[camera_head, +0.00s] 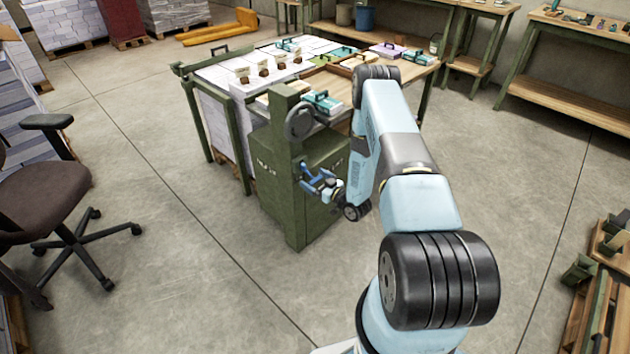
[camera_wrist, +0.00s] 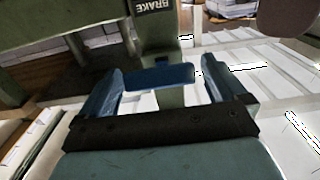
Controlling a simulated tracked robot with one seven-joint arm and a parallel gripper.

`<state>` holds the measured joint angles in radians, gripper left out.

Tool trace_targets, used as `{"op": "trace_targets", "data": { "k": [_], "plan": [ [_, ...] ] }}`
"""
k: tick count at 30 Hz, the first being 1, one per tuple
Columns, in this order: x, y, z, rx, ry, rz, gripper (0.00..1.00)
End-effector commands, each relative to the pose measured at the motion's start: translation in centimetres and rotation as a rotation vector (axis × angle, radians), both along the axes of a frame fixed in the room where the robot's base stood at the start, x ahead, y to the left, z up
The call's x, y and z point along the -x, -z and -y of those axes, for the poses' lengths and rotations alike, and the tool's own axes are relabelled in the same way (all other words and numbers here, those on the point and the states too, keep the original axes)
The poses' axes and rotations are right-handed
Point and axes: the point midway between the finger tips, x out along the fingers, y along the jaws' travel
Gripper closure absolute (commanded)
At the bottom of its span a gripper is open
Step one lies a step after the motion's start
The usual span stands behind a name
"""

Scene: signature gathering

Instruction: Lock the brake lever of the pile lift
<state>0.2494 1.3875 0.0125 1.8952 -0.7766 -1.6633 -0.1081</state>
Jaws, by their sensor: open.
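The pile lift (camera_head: 283,165) is a green cabinet with a tall post and a round wheel, in the middle of the head view. In the wrist view, a dark plate lettered BRAKE (camera_wrist: 153,6) is at the top. Below it a blue bar, the brake lever (camera_wrist: 160,76), lies crosswise on a green upright. My gripper (camera_head: 311,178) is at the front face of the lift. Its two blue fingers are open, one at each side of the lever in the wrist view. I cannot tell whether they touch it. In the head view my gripper and arm partly hide the lever.
A work table (camera_head: 415,72) with paper stacks and small coloured cases stands behind the lift. An office chair (camera_head: 45,190) is at the left. Shelving (camera_head: 575,80) is at the right. The floor (camera_head: 195,265) in front is clear.

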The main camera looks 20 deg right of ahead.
Motion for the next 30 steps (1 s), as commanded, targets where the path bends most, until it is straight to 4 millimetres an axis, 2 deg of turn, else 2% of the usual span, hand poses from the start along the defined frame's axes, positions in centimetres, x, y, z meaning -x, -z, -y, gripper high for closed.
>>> {"op": "trace_targets", "data": {
  "k": [10, 30],
  "plan": [
    [-0.22, -0.01, -0.12, 0.0, 0.0, 0.0, 0.04],
    [-0.19, -0.01, 0.01, 0.0, 0.002, 0.0, 0.68]
  ]
}}
